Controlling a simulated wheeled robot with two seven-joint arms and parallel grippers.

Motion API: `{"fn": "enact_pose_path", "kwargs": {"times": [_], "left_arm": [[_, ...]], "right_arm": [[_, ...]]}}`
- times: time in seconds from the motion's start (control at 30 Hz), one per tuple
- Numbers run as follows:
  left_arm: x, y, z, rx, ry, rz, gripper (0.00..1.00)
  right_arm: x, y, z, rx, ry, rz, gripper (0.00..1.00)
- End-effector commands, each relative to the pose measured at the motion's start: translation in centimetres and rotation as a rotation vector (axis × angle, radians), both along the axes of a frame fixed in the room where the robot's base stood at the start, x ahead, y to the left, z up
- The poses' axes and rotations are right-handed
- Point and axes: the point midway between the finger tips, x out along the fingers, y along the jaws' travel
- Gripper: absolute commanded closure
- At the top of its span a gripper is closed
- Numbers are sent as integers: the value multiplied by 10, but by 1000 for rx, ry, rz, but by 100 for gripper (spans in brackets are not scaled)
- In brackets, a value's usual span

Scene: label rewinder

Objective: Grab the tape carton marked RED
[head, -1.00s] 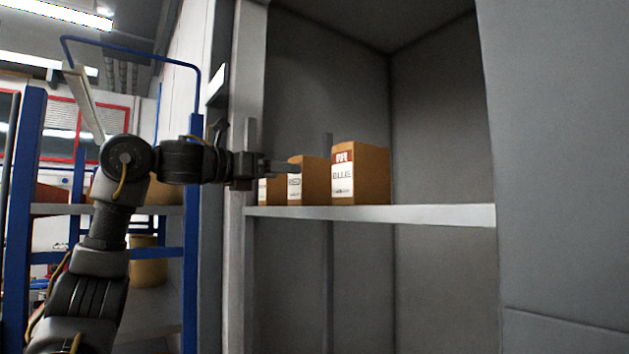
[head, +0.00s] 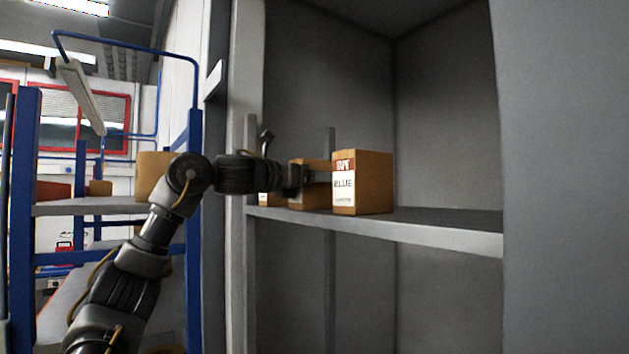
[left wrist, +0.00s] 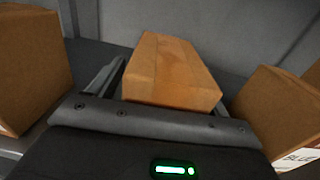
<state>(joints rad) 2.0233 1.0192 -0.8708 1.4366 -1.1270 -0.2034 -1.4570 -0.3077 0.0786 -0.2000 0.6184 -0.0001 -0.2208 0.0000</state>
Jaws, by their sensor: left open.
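The middle brown carton (head: 314,202) stands on the cabinet shelf, partly hidden behind my left gripper. Its label is covered now; about a second ago it seemed to read RED. In the left wrist view this carton (left wrist: 172,68) lies between the two fingers. My left gripper (head: 318,177) is open around it, and I cannot tell if the fingers touch it. It also shows in the left wrist view (left wrist: 165,90). My right gripper is not in view.
A carton marked BLUE (head: 364,185) stands close on the right. Another carton (head: 265,199) stands on the left, mostly hidden by the cabinet edge and arm. The shelf (head: 440,224) is clear right of the BLUE carton. A blue rack (head: 193,230) stands left, outside the cabinet.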

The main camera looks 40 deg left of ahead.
Motion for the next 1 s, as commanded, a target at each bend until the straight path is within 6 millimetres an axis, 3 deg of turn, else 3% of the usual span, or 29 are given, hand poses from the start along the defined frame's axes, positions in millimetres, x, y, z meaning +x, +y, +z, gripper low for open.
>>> {"fn": "enact_pose_path", "kwargs": {"times": [0.13,0.6,1.0], "left_arm": [[0,0,0,0,-1,0,22],[-1,0,1,-2,-3,0,81],[-1,0,8,-3,-4,0,81]], "right_arm": [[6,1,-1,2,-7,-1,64],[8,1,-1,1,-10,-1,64],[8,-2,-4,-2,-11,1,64]]}}
